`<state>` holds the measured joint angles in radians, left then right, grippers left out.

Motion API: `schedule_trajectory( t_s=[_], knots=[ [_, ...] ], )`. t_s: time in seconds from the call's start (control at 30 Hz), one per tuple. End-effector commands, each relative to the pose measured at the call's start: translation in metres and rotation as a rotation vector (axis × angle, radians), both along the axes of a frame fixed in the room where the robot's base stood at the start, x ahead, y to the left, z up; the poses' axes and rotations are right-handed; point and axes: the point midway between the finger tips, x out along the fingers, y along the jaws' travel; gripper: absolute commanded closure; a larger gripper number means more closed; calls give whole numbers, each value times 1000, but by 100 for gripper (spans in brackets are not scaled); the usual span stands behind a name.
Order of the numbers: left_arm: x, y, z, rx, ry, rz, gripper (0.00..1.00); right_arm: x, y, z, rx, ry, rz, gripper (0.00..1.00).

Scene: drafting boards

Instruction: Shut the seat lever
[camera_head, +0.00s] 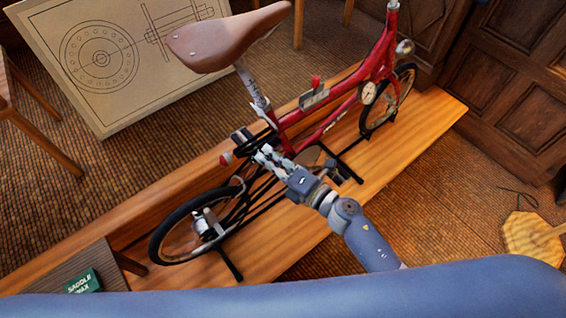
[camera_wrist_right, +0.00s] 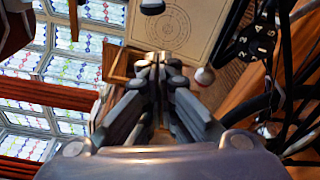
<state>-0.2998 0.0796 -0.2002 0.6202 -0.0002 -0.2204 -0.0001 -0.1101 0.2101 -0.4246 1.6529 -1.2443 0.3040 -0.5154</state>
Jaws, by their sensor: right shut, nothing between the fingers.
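The red bicycle (camera_head: 330,128) stands upright on a low wooden platform, with a brown saddle (camera_head: 228,38) on a silver seat post (camera_head: 248,82). A small silvery piece at the seat clamp (camera_head: 268,112) looks like the seat lever; its exact position is too small to tell. My right gripper (camera_head: 262,154) is shut and empty, below the clamp and close to the rear of the frame. In the right wrist view its fingers (camera_wrist_right: 158,75) are together with nothing between them, and I cannot make out the lever there. My left gripper is out of view.
The platform (camera_head: 420,135) runs diagonally under the bicycle. A black part with white numbers (camera_wrist_right: 262,38) and dark tubes lie right of the fingers in the wrist view. A drawing board (camera_head: 105,60) stands behind. A green wax box (camera_head: 82,281) sits on a small table at lower left.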

Motion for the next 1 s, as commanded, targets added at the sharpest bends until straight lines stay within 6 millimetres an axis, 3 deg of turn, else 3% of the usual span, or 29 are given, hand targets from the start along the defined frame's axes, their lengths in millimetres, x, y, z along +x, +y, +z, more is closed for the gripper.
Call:
schedule_trajectory(
  t_s=[0.13, 0.2, 0.4, 1.0],
  knots=[
    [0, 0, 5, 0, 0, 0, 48, 22, 19, 1, 1, 0, 0, 100],
    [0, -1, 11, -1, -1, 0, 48, 25, 3, 5, -3, 0, -3, 100],
    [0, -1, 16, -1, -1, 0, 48, 32, -14, 10, 0, 0, 0, 100],
    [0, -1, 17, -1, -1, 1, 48, 34, -21, 12, -5, 3, 18, 100]
  ],
)
